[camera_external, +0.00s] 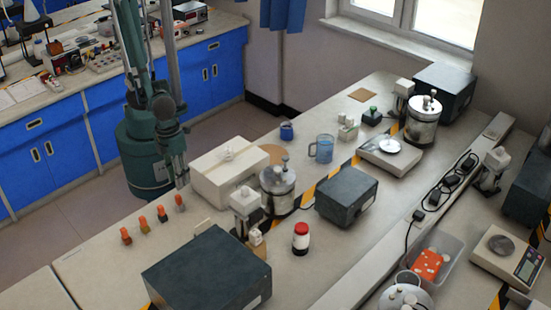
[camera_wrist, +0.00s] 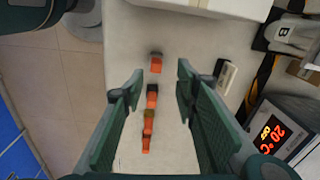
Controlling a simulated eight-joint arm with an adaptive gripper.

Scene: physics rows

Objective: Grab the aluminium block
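A row of several small blocks stands on the near bench top; no block is clearly recognisable as aluminium. In the external view, the rightmost block (camera_external: 180,202) is below my gripper (camera_external: 182,181), and the others, including the leftmost block (camera_external: 125,235), run down to the left.
A dark instrument (camera_external: 207,268) is right of the row, with a red display in the wrist view (camera_wrist: 275,135). A small white switch (camera_wrist: 227,76) lies near the right finger. The bench's left edge is close.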

